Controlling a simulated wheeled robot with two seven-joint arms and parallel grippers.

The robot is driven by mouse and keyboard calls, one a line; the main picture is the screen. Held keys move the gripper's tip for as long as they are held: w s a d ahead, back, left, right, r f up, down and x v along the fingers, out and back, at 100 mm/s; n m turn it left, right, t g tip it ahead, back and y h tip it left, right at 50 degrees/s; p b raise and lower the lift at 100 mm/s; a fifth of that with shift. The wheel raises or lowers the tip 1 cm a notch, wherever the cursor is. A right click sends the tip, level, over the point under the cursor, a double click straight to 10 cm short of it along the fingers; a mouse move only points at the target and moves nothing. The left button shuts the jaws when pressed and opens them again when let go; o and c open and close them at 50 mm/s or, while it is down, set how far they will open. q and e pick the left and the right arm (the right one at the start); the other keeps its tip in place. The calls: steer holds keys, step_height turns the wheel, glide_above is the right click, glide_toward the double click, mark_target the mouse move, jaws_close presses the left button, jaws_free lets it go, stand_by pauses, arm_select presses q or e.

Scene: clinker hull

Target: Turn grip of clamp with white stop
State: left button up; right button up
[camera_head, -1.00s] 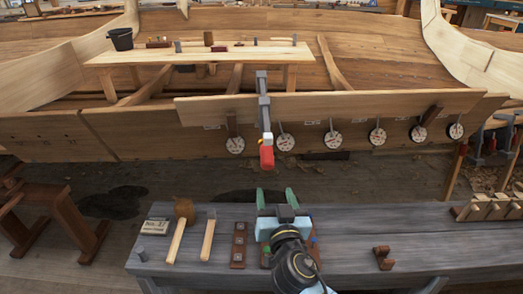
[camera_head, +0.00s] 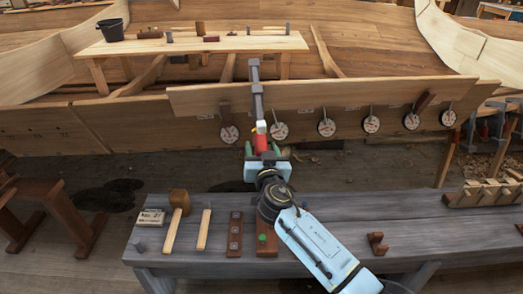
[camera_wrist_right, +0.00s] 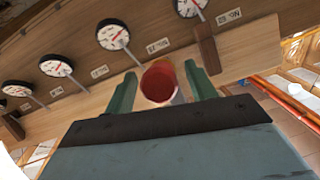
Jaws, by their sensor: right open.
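The clamp (camera_head: 258,103) is a grey bar clamp hanging on the plank edge of the hull, with a white stop (camera_head: 261,126) low on it and a red grip (camera_head: 261,143) below that. In the right wrist view the red grip (camera_wrist_right: 158,80) shows end-on, with a little of the white stop (camera_wrist_right: 177,98) beside it. My right gripper (camera_head: 262,152) is at the grip from below. Its green fingers (camera_wrist_right: 162,90) stand open on either side of the grip, with gaps visible. My left gripper is not in view.
The grey bench (camera_head: 340,215) below holds a mallet (camera_head: 178,212), a hammer (camera_head: 204,228) and wooden blocks.

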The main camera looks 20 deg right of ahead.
steer(key=c, duration=0.9)
steer(key=shift+c, duration=0.5)
